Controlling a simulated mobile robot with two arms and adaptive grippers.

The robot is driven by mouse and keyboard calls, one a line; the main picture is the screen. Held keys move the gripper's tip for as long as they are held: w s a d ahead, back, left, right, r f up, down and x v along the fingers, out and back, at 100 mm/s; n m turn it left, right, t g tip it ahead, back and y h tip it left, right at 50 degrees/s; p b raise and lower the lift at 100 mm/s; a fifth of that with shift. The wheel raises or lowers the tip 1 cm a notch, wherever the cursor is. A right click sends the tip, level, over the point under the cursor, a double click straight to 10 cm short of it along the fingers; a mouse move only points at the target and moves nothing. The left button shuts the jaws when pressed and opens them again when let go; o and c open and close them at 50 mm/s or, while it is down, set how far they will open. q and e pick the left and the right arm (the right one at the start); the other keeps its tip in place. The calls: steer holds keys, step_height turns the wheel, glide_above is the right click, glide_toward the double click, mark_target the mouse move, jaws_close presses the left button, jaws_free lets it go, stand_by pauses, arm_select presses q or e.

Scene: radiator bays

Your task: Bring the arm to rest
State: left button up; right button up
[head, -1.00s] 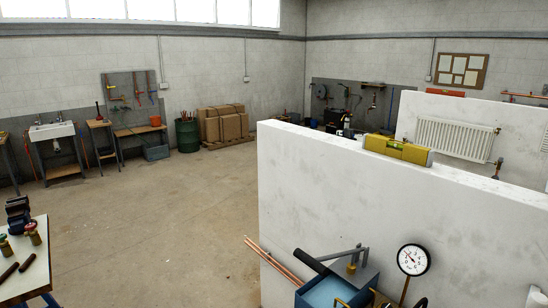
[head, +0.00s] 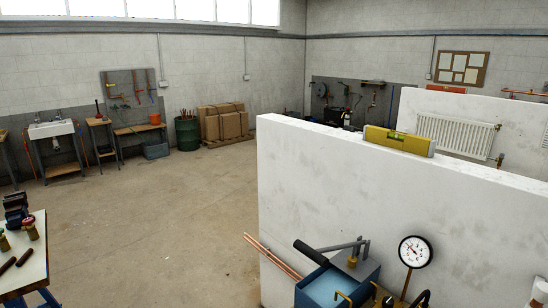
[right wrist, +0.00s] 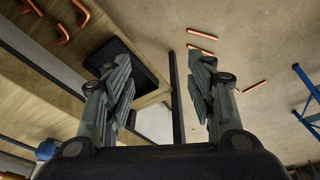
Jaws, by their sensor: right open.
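My right gripper (right wrist: 160,60) is open, its two fingers spread well apart in the right wrist view. Nothing is clasped between them. A dark upright bar shows in the gap, beyond the fingers, and I cannot tell how far off it is. Neither gripper shows in the head view, so my left gripper and both arms' poses are hidden.
A white partition wall (head: 400,215) stands close at right with a yellow level (head: 399,141) on top. Before it are a blue pump tank (head: 325,288) and a gauge (head: 415,251). Copper pieces (right wrist: 200,36) and a black tray (right wrist: 125,62) show below the wrist. Floor at centre-left is clear.

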steer(key=s+d+f+g+b, duration=0.1)
steer(key=s+f+b, duration=0.25)
steer(key=f, duration=0.95)
steer(key=s+f+b, duration=0.2)
steer(key=s+f, duration=0.2)
steer(key=f, duration=0.9)
steer(key=s+d+f+g+b, duration=0.1)
steer(key=s+d+f+b, duration=0.1)
steer(key=s+f, duration=1)
steer(key=shift+s+d+f+b, duration=0.2)
steer(key=shift+s+f+b, duration=0.1)
steer(key=shift+b, duration=0.4)
